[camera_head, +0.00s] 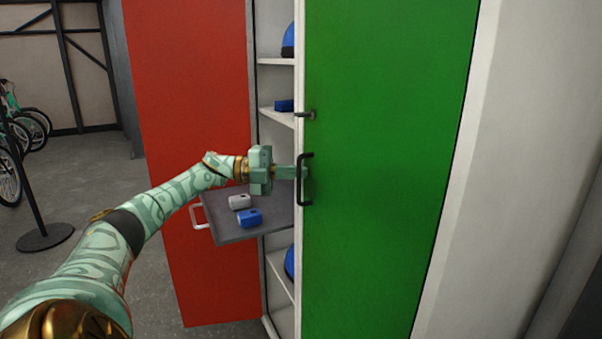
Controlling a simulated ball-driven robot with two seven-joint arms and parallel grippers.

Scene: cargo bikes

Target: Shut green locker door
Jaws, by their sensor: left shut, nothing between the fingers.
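The green locker door (385,150) stands partly open, with a gap along its left edge that shows the white shelves inside. Its black bar handle (304,180) is on the left edge. My left gripper (303,172) is at the handle with its fingers shut and nothing held between them. The fingertips overlap the handle in the picture; I cannot tell whether they touch it. A small dark latch (305,115) sticks out above the handle. My right gripper is not in view.
A grey pull-out tray (222,232) juts out below my left gripper, bearing a white item (239,202) and a blue item (249,218). A red door (195,120) stands left. Blue things sit on the shelves. A post base (45,237) and bikes are far left.

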